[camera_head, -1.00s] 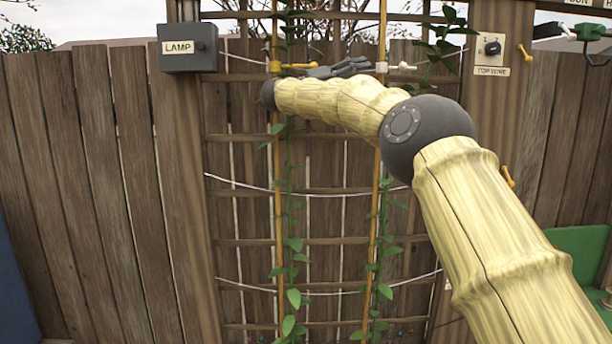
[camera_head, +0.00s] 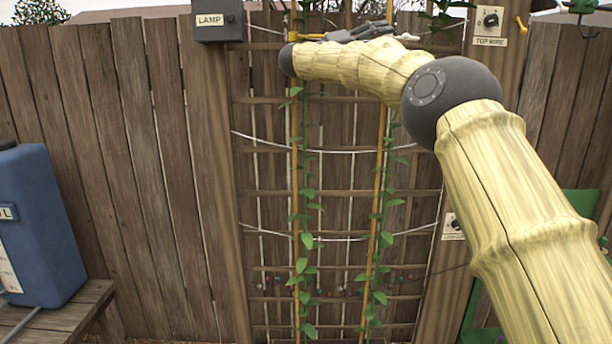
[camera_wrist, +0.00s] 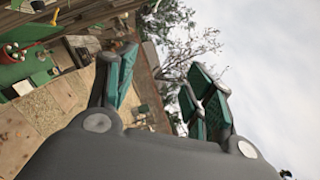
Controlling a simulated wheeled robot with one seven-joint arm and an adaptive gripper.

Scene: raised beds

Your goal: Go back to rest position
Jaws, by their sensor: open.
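My gripper (camera_head: 362,32) is at the upper middle of the head view, in front of the trellis. In the wrist view my gripper (camera_wrist: 160,88) shows its two green-padded fingers apart, with nothing between them but background. In the head view the fingers are seen small and side-on, near the top of the yellow canes. My pale yellow arm reaches from the lower right up to the trellis, bent at a dark round joint.
The trellis (camera_head: 345,192) carries climbing plants and wires against a wooden fence (camera_head: 135,150). A lamp box (camera_head: 219,21) and a top wire switch (camera_head: 490,20) flank it. A blue tank (camera_head: 45,225) stands on a bench (camera_head: 75,312) at left.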

